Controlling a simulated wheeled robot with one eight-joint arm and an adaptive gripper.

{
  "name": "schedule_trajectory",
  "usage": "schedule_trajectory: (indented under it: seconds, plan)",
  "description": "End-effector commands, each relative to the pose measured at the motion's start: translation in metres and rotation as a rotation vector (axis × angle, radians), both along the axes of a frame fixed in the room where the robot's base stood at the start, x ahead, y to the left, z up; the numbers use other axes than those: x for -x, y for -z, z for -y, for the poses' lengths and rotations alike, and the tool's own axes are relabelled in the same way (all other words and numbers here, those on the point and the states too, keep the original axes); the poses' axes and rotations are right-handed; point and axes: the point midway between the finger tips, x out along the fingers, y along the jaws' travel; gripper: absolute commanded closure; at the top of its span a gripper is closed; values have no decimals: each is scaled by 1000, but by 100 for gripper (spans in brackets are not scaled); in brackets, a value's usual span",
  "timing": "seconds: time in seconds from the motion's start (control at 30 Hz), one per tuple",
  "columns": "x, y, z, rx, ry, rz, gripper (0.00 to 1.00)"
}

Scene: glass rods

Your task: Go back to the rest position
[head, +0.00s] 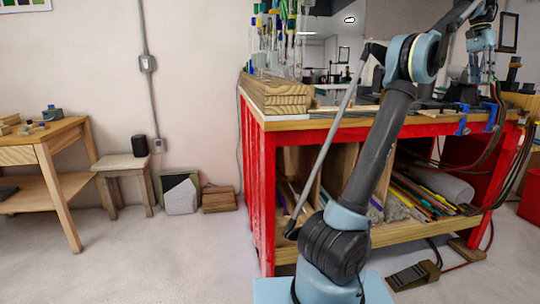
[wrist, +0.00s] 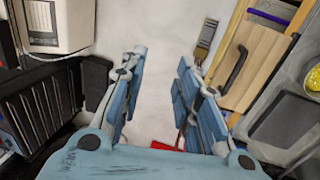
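My gripper (wrist: 158,100) is open in the wrist view, with its two blue fingers apart. No object shows between the fingers; pale floor or surface lies behind them. In the head view my arm rises from the lower middle and bends over toward the upper right, and part of my gripper (head: 482,42) shows near the top right edge, above the red workbench (head: 262,190). The glass rods (head: 278,35) stand upright with coloured ends at the back left corner of the bench, above a stack of wooden blocks (head: 275,95).
A wooden table (head: 45,137) and a small stool (head: 122,163) stand at the left. Blue clamps (head: 462,120) and hanging cables are at the bench's right. A foot pedal (head: 412,276) lies on the floor. The floor at left front is clear.

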Motion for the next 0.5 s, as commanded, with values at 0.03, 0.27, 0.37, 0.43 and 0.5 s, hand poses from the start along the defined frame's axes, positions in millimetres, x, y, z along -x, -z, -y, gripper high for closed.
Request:
schedule_trajectory:
  seconds: [0.03, 0.27, 0.37, 0.43, 0.5]
  plan:
    - [-1, 0, 0, 0, -1, 0, 70]
    - [-21, 0, -31, 0, -59, 9, 70]
    - [-27, -1, -45, 0, -88, 15, 70]
    - [-32, -1, -55, 1, -109, 20, 70]
    - [-37, 0, -67, 1, -131, 25, 70]
